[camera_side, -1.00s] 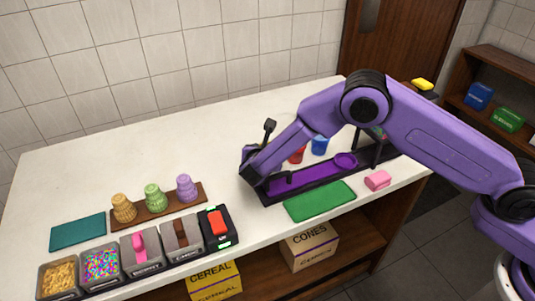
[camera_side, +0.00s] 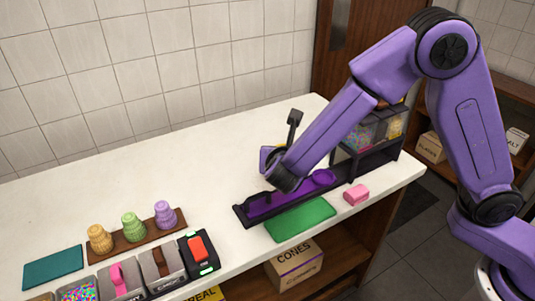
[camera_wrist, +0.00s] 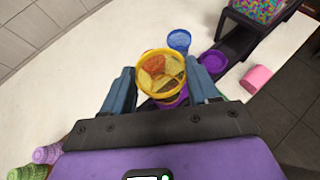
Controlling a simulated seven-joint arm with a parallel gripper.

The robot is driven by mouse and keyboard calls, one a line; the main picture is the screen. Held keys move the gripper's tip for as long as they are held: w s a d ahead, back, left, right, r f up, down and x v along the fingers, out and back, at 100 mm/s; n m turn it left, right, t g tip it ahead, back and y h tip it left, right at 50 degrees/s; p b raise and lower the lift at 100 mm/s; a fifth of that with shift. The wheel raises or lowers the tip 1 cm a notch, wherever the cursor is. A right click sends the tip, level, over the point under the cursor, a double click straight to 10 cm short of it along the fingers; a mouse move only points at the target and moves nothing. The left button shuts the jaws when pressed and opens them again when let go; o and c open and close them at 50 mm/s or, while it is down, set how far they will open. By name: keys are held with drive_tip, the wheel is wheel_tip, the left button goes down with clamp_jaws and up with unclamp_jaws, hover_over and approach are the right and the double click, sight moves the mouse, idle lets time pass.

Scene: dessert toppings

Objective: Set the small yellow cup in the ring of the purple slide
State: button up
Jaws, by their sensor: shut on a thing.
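In the wrist view, the small yellow cup (camera_wrist: 161,88) is held upright-looking between the blue fingers of my gripper (camera_wrist: 160,74). Orange and brown patches show inside its rim; I cannot tell what they are. The purple slide (camera_side: 262,208) lies in a long black frame on the counter. In the side view, my gripper (camera_side: 270,159) is above and behind the slide's middle, and the cup is mostly hidden.
A blue cup (camera_wrist: 179,40) stands beyond the yellow one. A pink block (camera_side: 356,194) and green mat (camera_side: 300,219) lie in front of the slide. Cones on a brown rack (camera_side: 140,237) and topping bins are left.

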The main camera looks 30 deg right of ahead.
drive_tip(key=shift+s+d+r, duration=0.2)
drive_tip(key=shift+s, duration=0.15)
drive_tip(key=shift+s+d+r, duration=0.15)
drive_tip(key=shift+s, duration=0.2)
drive_tip(key=s+d+m+g+h, duration=0.1)
drive_tip(key=s+d, duration=0.2)
drive_tip(key=d, duration=0.2)
drive_tip(key=s+d+r+m+g+h, duration=0.1)
drive_tip(key=s+d, duration=0.2)
drive_tip(key=d, duration=0.2)
drive_tip(key=s+d+m+h, duration=0.1)
drive_tip(key=s+d, duration=0.3)
drive_tip(key=d, duration=0.1)
drive_tip(key=shift+d+r+m+g, duration=0.4)
drive_tip(key=shift+w+a+f, duration=0.3)
drive_tip(key=shift+w+f, duration=1.85)
drive_tip(key=shift+w, duration=0.15)
drive_tip(key=shift+w+a+f, duration=0.25)
drive_tip(key=shift+w+f, duration=1.9)
drive_tip(key=shift+w, duration=0.1)
drive_tip(key=shift+w+a+f, duration=0.3)
drive_tip(key=shift+w+f, duration=1.85)
drive_tip(key=shift+w, duration=0.15)
drive_tip(key=shift+f, duration=0.1)
drive_tip(key=shift+c, duration=0.2)
drive_tip(key=o, duration=1.3)
